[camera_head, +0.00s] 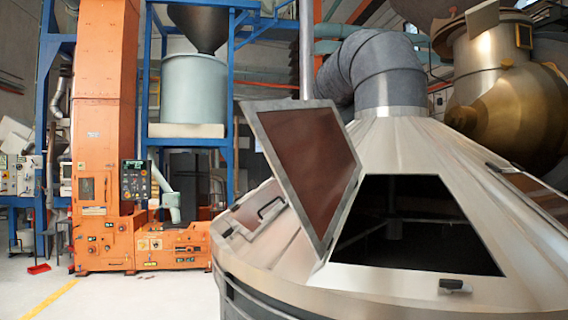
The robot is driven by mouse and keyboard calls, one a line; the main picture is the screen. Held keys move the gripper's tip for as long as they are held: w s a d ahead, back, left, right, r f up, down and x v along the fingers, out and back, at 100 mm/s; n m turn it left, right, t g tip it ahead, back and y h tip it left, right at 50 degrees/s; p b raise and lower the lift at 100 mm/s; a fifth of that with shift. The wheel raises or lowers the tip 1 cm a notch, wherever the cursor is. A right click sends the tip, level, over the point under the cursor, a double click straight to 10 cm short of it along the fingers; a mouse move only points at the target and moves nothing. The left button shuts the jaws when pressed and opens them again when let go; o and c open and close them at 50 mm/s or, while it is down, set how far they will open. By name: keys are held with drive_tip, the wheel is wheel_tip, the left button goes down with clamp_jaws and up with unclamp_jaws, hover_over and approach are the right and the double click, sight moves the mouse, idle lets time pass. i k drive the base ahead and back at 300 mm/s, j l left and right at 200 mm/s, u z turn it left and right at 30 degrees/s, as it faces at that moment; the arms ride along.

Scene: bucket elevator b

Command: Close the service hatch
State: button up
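The service hatch (307,165) is a grey-framed panel with a reddish-brown face. It stands swung up on the left side of a dark opening (412,228) in the sloped top of a large metal vessel (300,268). The opening is uncovered and its inside is mostly dark. A small latch or handle (455,285) sits on the vessel top just below the opening. My gripper is not in view.
A second handle (270,208) is on the vessel's left slope, near the hatch. A thick grey duct (375,75) rises from the vessel's top. Orange machinery (105,130) stands at the left. The floor (120,297) at lower left is mostly clear.

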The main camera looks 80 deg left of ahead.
sight(310, 138)
drive_tip(key=k+j+u, duration=0.1)
drive_tip(key=k+j, duration=0.15)
drive_tip(key=j, duration=0.25)
drive_tip(key=k+j+u, duration=0.1)
drive_tip(key=j, duration=0.4)
drive_tip(key=k+j+u, duration=0.1)
drive_tip(key=k+j, duration=0.2)
drive_tip(key=j, duration=0.25)
drive_tip(key=k+j+u, duration=0.15)
drive_tip(key=j, duration=0.4)
drive_tip(key=k+j+u, duration=0.1)
drive_tip(key=j, duration=0.5)
drive_tip(key=k+j+u, duration=0.1)
drive_tip(key=j, duration=0.45)
drive_tip(key=k+j+u, duration=0.1)
drive_tip(key=j, duration=0.5)
drive_tip(key=k+j+u, duration=0.1)
drive_tip(key=j, duration=0.5)
drive_tip(key=k, duration=0.05)
